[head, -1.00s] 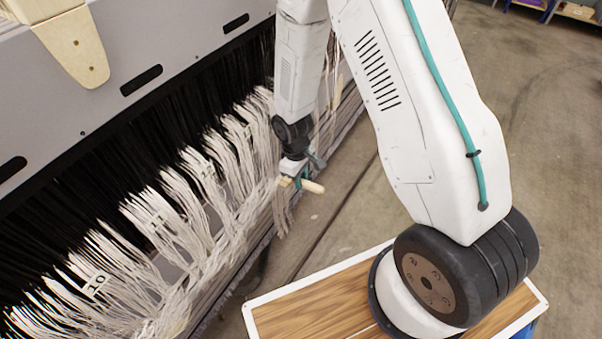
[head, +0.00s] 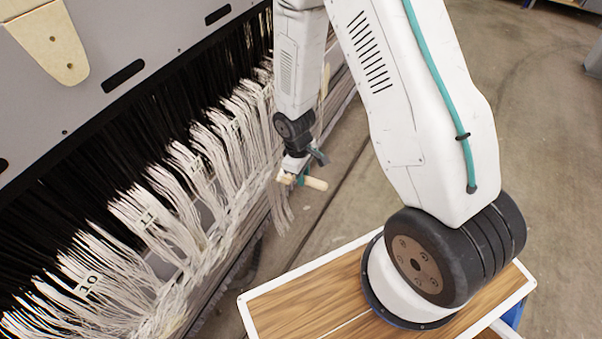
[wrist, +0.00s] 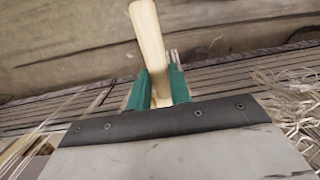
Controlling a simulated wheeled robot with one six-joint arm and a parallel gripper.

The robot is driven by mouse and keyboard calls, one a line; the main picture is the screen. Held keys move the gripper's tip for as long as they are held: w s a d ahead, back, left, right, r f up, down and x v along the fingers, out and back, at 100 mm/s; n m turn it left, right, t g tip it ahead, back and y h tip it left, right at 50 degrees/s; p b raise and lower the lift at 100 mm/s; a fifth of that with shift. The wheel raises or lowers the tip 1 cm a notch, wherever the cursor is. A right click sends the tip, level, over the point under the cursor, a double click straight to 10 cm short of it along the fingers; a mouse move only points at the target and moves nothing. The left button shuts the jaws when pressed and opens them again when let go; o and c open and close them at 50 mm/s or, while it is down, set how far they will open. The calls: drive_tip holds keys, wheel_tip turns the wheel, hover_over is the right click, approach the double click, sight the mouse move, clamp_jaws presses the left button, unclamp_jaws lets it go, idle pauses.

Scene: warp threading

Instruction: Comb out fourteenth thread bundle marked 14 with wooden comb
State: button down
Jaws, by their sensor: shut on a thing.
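My gripper (head: 304,173) is in front of the loom at the end of the lowered arm. It is shut on the wooden comb (head: 315,183), whose pale handle sticks out to the right. In the wrist view the comb (wrist: 149,45) stands between the green fingers of my gripper (wrist: 160,88); its teeth cannot be made out. White thread bundles (head: 205,150) hang in a row from black threads on the loom. Some hang beside and below my gripper. A tag marked 10 (head: 88,284) shows at lower left; a tag marked 14 cannot be made out.
The grey loom beam (head: 160,30) runs diagonally at upper left, with slots and a wooden bracket (head: 50,45). Loose thread ends (wrist: 290,105) show at right in the wrist view. Bare concrete floor (head: 555,130) lies to the right.

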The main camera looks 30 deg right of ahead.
sight(322, 182)
drive_tip(key=shift+s+d, duration=0.6)
drive_tip(key=shift+s, duration=0.2)
drive_tip(key=shift+s+d, duration=0.55)
drive_tip(key=shift+s, duration=0.3)
drive_tip(key=shift+s+d, duration=0.6)
drive_tip(key=shift+s, duration=0.2)
drive_tip(key=shift+w+d, duration=0.1)
